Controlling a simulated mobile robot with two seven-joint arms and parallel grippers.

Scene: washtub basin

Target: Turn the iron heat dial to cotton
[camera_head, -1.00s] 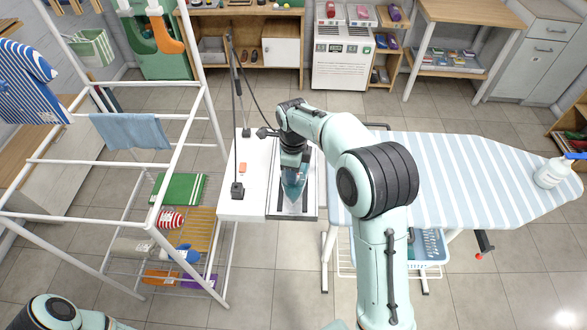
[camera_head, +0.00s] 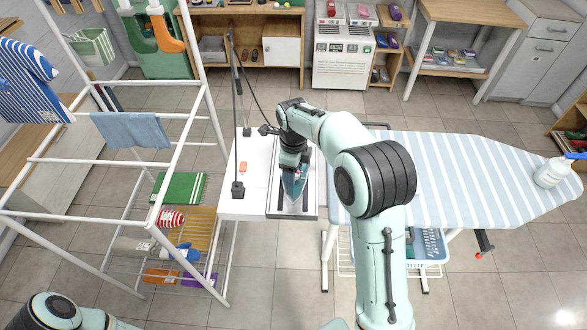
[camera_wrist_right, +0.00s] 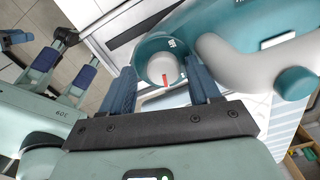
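A teal iron (camera_head: 294,185) rests on a metal plate at the right end of the white stand, largely hidden by my right arm in the head view. In the right wrist view, the iron's body (camera_wrist_right: 225,22) has a grey handle (camera_wrist_right: 255,65) and a round pale dial (camera_wrist_right: 160,68) with a red mark. My right gripper (camera_wrist_right: 162,85) has its fingers apart on either side of the dial, and a gap shows between them and the pale knob. My left gripper (camera_wrist_right: 66,66) shows at the left of the wrist view, with its fingers apart and empty.
The striped ironing board (camera_head: 460,175) lies right of the iron, with a white bottle (camera_head: 552,172) at its far end. A white drying rack (camera_head: 175,160) stands on the left. A small orange item (camera_head: 243,167) lies on the white stand, and a cord rises behind it.

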